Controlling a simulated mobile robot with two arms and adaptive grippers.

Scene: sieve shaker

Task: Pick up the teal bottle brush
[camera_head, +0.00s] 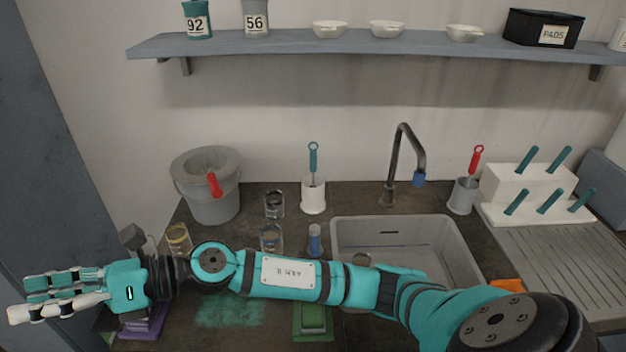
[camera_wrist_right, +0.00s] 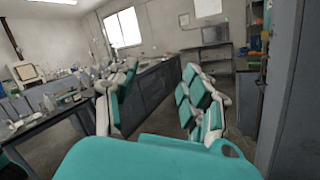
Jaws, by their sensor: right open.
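The teal bottle brush (camera_head: 312,157) stands upright in a white holder (camera_head: 314,196) behind the counter's middle, left of the sink; its teal handle sticks up and its lower end is hidden in the holder. My right gripper (camera_head: 42,294) is at the far left in the head view, well away from the brush, pointing left. It is open and empty. Its spread fingers also show in the right wrist view (camera_wrist_right: 155,100), with the room beyond and no brush. My left gripper is not in view.
My right arm crosses in front of the counter. A red-handled brush (camera_head: 475,161) stands in a grey holder right of the tap (camera_head: 405,150). Glass beakers (camera_head: 274,205) and a grey bucket (camera_head: 206,190) stand left of the white holder. The sink (camera_head: 460,250) lies to its right.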

